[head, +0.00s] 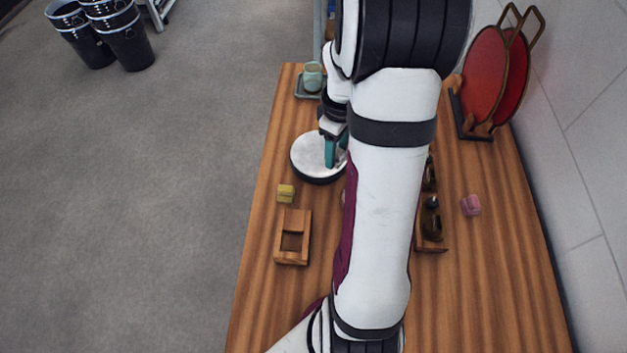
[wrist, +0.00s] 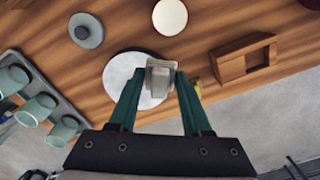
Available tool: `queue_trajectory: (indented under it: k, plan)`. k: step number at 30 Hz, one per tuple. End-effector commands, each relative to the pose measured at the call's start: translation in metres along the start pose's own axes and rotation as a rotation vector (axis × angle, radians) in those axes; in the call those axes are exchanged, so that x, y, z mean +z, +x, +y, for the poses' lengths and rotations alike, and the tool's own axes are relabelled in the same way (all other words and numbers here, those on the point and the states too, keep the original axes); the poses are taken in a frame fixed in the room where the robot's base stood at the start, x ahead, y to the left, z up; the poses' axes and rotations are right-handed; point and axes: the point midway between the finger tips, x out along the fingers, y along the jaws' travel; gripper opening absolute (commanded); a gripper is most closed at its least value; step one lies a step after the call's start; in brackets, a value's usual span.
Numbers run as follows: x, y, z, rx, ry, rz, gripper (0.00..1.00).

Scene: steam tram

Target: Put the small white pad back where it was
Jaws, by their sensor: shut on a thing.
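My gripper (wrist: 160,85) has teal fingers closed on a small whitish-grey block, which looks like the small white pad (wrist: 161,72). In the head view my gripper (head: 331,152) points down over a round white disc with a dark rim (head: 307,150). That disc also shows behind the pad in the wrist view (wrist: 118,72). I cannot tell how far the pad is above it. In the head view the pad is not clearly seen. A wooden block with a square opening (head: 292,217) stands in front of the disc; it also shows in the wrist view (wrist: 230,66).
A yellow block (head: 285,193) sits between disc and wooden block. Red round paddles (head: 483,75) stand at back right. Cups (wrist: 38,107), a grey knobbed disc (wrist: 86,30) and a cream disc (wrist: 170,16) are nearby.

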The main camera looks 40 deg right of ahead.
Motion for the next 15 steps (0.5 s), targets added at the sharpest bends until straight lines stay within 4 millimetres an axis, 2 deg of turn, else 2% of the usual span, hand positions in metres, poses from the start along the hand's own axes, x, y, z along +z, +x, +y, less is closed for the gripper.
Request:
queue_trajectory:
  k: [3,6,9,11,14,15]
  plan:
    - [0.043,-0.003,-0.011,0.001,-0.198,-0.001,0.04]
    - [0.074,-0.004,-0.025,0.001,-0.368,-0.001,0.04]
    - [0.090,-0.003,-0.034,0.000,-0.479,-0.002,0.04]
    - [0.089,0.001,-0.038,-0.001,-0.515,-0.002,0.04]
    - [0.065,0.017,-0.046,-0.005,-0.535,-0.003,0.04]
    - [0.051,0.025,-0.049,-0.005,-0.535,-0.003,0.04]
